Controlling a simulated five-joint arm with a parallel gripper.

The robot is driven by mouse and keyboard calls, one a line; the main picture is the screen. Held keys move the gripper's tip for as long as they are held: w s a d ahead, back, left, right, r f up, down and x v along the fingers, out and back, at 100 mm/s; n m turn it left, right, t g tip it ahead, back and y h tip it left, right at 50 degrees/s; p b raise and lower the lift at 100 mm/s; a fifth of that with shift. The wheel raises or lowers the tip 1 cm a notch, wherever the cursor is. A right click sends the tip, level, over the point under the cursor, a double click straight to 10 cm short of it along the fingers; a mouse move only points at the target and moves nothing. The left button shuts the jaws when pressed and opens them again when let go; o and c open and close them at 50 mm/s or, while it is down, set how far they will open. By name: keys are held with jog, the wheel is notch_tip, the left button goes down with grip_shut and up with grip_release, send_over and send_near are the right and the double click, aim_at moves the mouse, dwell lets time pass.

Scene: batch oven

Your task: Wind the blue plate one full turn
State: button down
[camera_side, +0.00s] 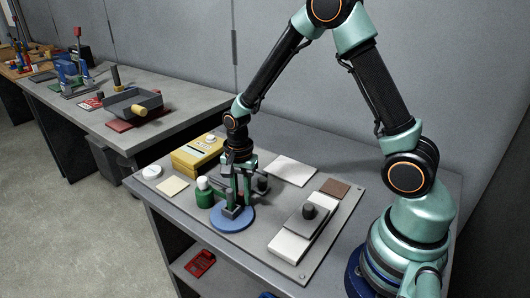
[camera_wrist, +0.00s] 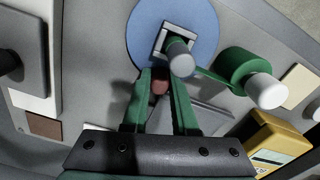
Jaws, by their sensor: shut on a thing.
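The blue plate (camera_side: 233,221) is a flat disc on the grey bench panel, under my gripper. In the wrist view the blue plate (camera_wrist: 145,38) carries a pale square block (camera_wrist: 161,42) with a grey round post (camera_wrist: 180,57) standing from it. My gripper (camera_side: 240,193) points down over the disc. In the wrist view the green fingers of my gripper (camera_wrist: 161,84) are shut on a small reddish-brown knob (camera_wrist: 159,82) near the disc's edge. The fingers partly hide the knob, and I cannot tell how it joins the plate.
A white slide with a dark knob (camera_side: 308,212) lies to the right. A pale sheet (camera_side: 290,170) lies behind.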

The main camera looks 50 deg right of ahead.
jog(key=c, duration=0.7)
grip_release()
notch_tip(320, 180, up, 12)
jog(key=shift+r, duration=0.15)
